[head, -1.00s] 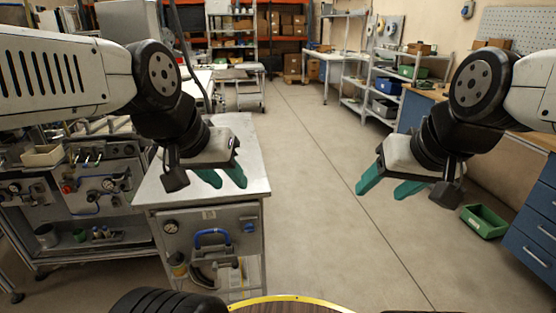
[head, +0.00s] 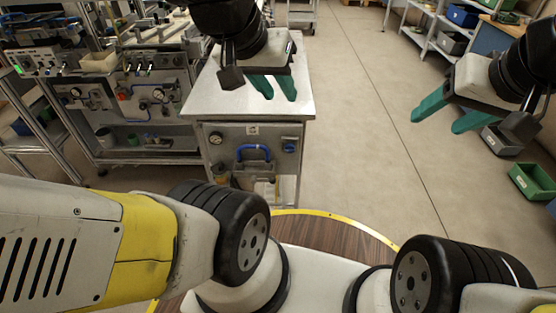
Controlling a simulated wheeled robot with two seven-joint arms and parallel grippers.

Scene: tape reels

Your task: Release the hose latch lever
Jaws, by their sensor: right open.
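A grey cabinet (head: 222,132) with a pale metal top (head: 214,100) stands ahead of me. A blue hose (head: 253,148) arches across its front panel. A grey handle-like part (head: 254,170) sits just under the hose; it may be the latch lever, but it is too small to tell its position. My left gripper (head: 280,98) is above the cabinet top, its two teal fingers apart with nothing between them, apart from the hose. My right gripper (head: 436,125) is open and empty over the floor to the right of the cabinet.
A gauge (head: 215,138) and a blue fitting (head: 289,148) flank the hose. A workbench with a panel of gauges (head: 140,97) stands to the left. A green bin (head: 533,182) lies on the floor at right. The floor between is clear.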

